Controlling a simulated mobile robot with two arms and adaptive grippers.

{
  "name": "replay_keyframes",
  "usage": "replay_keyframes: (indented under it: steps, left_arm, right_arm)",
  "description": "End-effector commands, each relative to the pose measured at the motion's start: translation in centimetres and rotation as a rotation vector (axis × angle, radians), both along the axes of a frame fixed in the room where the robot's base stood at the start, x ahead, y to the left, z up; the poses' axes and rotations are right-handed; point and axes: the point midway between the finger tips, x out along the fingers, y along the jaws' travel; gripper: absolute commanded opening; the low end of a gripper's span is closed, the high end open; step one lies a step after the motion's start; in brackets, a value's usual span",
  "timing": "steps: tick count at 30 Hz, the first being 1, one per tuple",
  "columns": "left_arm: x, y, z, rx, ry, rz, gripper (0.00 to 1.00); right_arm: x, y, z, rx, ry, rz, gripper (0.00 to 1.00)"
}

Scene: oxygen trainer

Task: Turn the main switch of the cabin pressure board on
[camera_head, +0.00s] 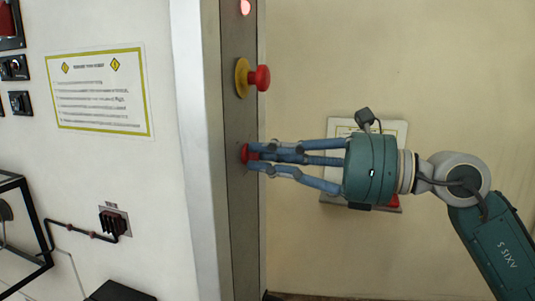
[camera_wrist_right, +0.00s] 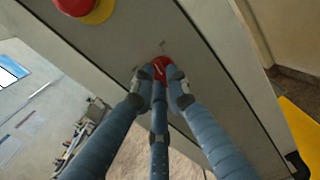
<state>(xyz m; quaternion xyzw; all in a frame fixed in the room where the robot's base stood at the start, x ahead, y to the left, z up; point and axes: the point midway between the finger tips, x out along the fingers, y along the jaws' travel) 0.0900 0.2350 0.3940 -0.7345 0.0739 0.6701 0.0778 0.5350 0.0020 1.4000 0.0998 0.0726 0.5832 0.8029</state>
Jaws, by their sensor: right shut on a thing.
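A red rotary switch (camera_head: 245,153) sits low on the narrow grey metal panel (camera_head: 238,210) in the head view. My right gripper (camera_head: 256,155) reaches it from the right, and its blue fingers are closed around the red knob. In the right wrist view the red switch (camera_wrist_right: 161,68) shows between the fingertips of my right gripper (camera_wrist_right: 160,85), with a light mark on its face. The fingers cover part of the knob. My left gripper is in neither view.
A red mushroom button on a yellow collar (camera_head: 256,78) juts out above the switch; it also shows in the right wrist view (camera_wrist_right: 82,8). A lit red lamp (camera_head: 244,7) is higher up. A notice (camera_head: 98,90) and a black connector (camera_head: 114,222) are on the white wall at left.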

Motion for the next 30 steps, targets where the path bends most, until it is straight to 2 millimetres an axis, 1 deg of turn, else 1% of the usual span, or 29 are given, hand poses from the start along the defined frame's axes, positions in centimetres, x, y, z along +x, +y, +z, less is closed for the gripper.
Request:
replay_keyframes:
  steps: [1,6,15,21,30]
  left_arm:
    - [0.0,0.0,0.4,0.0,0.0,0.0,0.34]
    - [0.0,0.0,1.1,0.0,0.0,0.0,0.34]
    - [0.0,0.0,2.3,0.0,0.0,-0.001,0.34]
    - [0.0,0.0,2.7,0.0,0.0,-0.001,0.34]
    - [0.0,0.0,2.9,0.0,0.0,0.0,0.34]
  right_arm:
    - [0.0,0.0,0.1,0.012,0.044,-0.001,0.0]
    - [0.1,0.0,0.3,0.06,0.191,-0.002,0.0]
    - [0.1,0.0,0.3,0.127,0.398,-0.001,0.0]
    - [0.1,0.0,0.2,0.155,0.481,-0.001,0.0]
    - [0.1,0.0,0.2,0.17,0.525,-0.001,0.0]
